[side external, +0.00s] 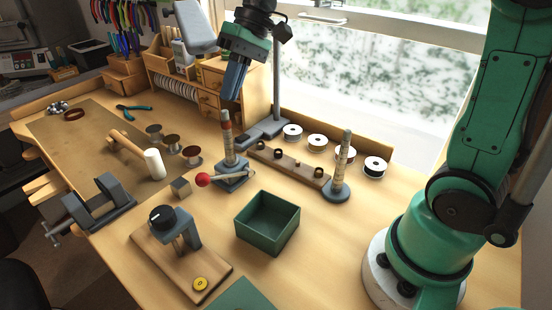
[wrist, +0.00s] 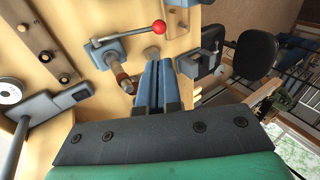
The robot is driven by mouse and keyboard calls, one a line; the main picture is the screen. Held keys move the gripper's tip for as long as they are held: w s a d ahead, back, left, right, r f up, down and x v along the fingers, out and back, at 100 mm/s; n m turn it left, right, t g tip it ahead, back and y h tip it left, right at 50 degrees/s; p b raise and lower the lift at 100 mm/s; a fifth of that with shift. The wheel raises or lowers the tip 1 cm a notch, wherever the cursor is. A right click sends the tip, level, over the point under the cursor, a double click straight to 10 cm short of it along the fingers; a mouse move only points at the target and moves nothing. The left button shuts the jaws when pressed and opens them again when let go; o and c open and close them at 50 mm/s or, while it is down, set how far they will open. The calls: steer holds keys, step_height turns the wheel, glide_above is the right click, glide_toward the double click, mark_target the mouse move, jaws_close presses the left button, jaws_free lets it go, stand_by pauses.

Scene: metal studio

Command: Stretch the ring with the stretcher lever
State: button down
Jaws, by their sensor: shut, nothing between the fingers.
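The ring stretcher (side external: 228,150) stands mid-bench, an upright post with reddish-brown bands on a blue-grey base. Its lever ends in a red ball (side external: 203,180) that points to the left. In the wrist view the red ball (wrist: 158,26) and the stretcher post (wrist: 122,75) lie beyond and to the left of my fingers. My gripper (side external: 231,98) hangs just above the top of the post, pointing down. Its blue fingers (wrist: 158,66) are shut and empty, apart from the lever. I cannot tell whether a ring sits on the post.
A wooden bar with dark rings (side external: 290,166) lies behind the stretcher. A ring mandrel on a round base (side external: 340,175) stands to the right. An empty green tray (side external: 268,238) and a wooden board with a black-knobbed tool (side external: 190,285) are in front. A small block (side external: 181,188) is left.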

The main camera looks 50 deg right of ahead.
mark_target(201, 178)
steer(key=x, duration=1.3)
steer(key=shift+a+f, duration=0.15)
steer(key=shift+f, duration=0.2)
steer(key=a+f+h, duration=0.2)
steer(key=f, duration=0.1)
steer(key=shift+a+f+h, duration=0.1)
steer(key=shift+a+h, duration=0.05)
steer(key=shift+h, duration=0.15)
steer(key=shift+f, duration=0.2)
